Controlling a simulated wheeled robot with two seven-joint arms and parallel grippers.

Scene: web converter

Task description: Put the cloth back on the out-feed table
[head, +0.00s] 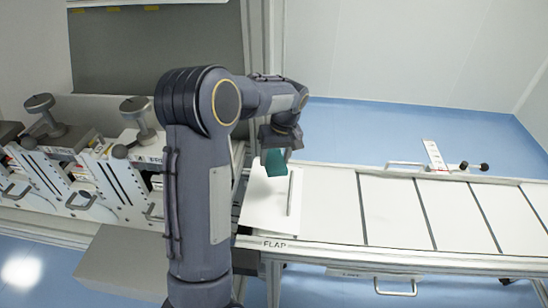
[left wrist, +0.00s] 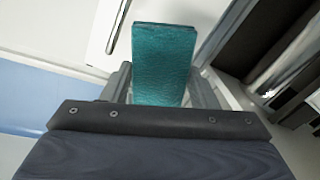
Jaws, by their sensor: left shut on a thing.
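The cloth is a folded teal piece (head: 275,163) hanging from my left gripper (head: 286,152) in the head view. It also fills the middle of the left wrist view (left wrist: 163,62), between the two grey fingers, and the gripper is shut on it. The out-feed table (head: 389,205) runs to the right, with white panels split by dark gaps. The cloth is over the white flap (head: 264,212) at the table's left end. I cannot tell whether its lower edge touches the flap. My right gripper is not in view.
A row of units with dark knobs (head: 140,106) and handles stands at the left. A handle with a black knob (head: 474,166) sits on the table's far edge. The table's panels look clear. Blue floor lies behind the table.

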